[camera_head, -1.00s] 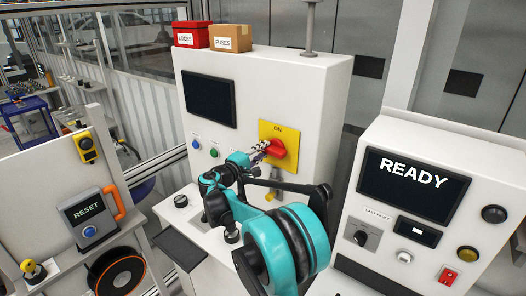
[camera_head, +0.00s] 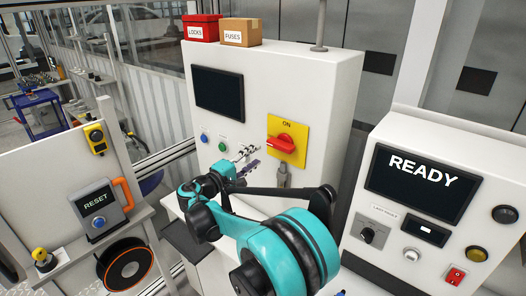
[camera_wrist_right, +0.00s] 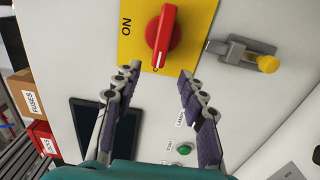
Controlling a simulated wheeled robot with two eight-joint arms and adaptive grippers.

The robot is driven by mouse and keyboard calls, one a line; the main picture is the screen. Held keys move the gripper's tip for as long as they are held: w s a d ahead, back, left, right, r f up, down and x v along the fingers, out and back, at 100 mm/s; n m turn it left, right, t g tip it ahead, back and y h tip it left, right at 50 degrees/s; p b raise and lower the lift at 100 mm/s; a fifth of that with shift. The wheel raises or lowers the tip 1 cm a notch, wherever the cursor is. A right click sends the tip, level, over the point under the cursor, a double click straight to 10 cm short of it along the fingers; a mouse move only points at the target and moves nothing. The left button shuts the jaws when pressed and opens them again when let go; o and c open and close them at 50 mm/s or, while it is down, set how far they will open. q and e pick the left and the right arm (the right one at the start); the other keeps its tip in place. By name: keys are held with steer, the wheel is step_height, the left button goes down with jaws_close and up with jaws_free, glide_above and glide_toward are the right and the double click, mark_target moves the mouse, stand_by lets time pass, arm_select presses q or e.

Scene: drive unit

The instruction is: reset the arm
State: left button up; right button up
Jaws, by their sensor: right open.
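My right gripper (camera_head: 247,160) is open and empty, in front of the white cabinet, to the left of and below the red rotary switch (camera_head: 282,144). In the right wrist view its two fingers (camera_wrist_right: 158,76) are spread apart, with clear space between them and the red switch (camera_wrist_right: 162,38) beyond their tips, not touching. The switch sits on a yellow plate (camera_head: 286,125) marked ON. My right arm (camera_head: 285,245) reaches in from below and hides part of the cabinet's desk. My left gripper is not in view.
A latch with a yellow knob (camera_wrist_right: 267,64) is beside the switch. Blue (camera_head: 204,137) and green buttons are left of my gripper. A READY console (camera_head: 420,180) stands at right, a RESET box (camera_head: 98,205) at left. LOCKS and FUSES boxes (camera_head: 240,32) sit on top.

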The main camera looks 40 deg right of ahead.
steer(key=shift+v, duration=1.05)
